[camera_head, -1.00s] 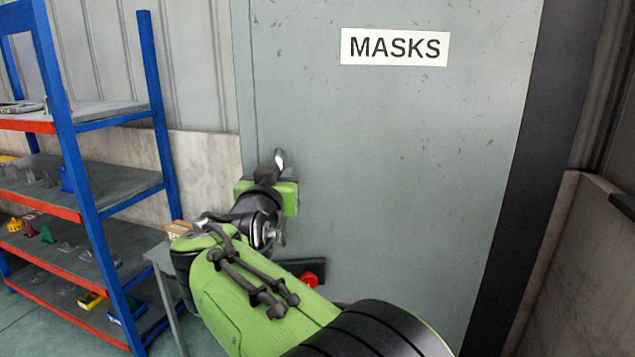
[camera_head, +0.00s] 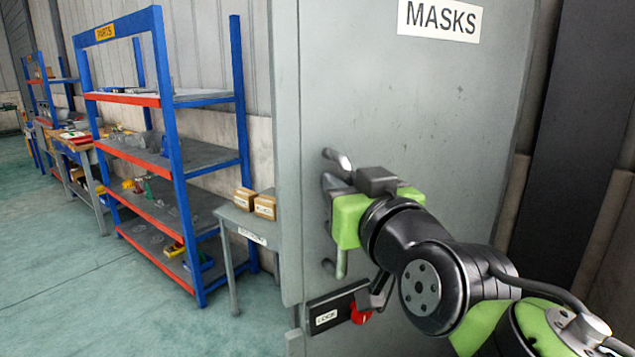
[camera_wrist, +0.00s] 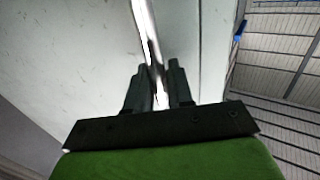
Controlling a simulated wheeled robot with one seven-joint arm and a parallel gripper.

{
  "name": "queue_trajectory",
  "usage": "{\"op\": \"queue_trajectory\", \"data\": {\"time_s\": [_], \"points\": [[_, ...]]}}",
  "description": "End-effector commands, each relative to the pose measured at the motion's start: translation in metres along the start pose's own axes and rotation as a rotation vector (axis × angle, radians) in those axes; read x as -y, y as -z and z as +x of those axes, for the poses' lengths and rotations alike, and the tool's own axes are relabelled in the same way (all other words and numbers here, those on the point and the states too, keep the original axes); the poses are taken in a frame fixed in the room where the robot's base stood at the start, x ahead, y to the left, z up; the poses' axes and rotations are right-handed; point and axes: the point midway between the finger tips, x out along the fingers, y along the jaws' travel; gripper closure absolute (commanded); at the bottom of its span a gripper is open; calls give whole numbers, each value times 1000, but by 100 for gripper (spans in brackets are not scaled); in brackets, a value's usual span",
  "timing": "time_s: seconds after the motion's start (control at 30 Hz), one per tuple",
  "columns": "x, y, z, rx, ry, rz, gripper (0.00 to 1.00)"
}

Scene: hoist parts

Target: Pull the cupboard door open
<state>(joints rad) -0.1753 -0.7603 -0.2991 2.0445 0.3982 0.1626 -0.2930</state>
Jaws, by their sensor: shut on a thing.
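The grey cupboard door (camera_head: 430,120) carries a MASKS sign (camera_head: 440,20) and fills the right half of the head view. Its upright metal bar handle (camera_head: 338,160) is near the door's left edge, and its lower end shows below my gripper. My gripper (camera_wrist: 156,85) is shut on the handle; in the wrist view the shiny bar (camera_wrist: 146,30) runs between the two dark fingers. In the head view my wrist hides the middle of the handle. I cannot clearly tell whether there is a gap at the door's edge.
A black latch plate with a label (camera_head: 327,315) and a red knob (camera_head: 360,313) sits below the handle. A small table (camera_head: 238,215) with brown boxes (camera_head: 265,205) stands left of the cupboard. Blue shelving (camera_head: 170,150) is beyond it. Open green floor (camera_head: 70,270) lies at the left.

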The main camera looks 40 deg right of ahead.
Motion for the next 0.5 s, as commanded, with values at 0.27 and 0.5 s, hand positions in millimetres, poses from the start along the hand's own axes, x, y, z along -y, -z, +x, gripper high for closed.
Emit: {"op": "queue_trajectory", "data": {"time_s": [0.27, 0.5], "points": [[-8, 0, -14, 0, 28, 0, 100], [-9, 0, -14, 2, 29, 0, 100]]}}
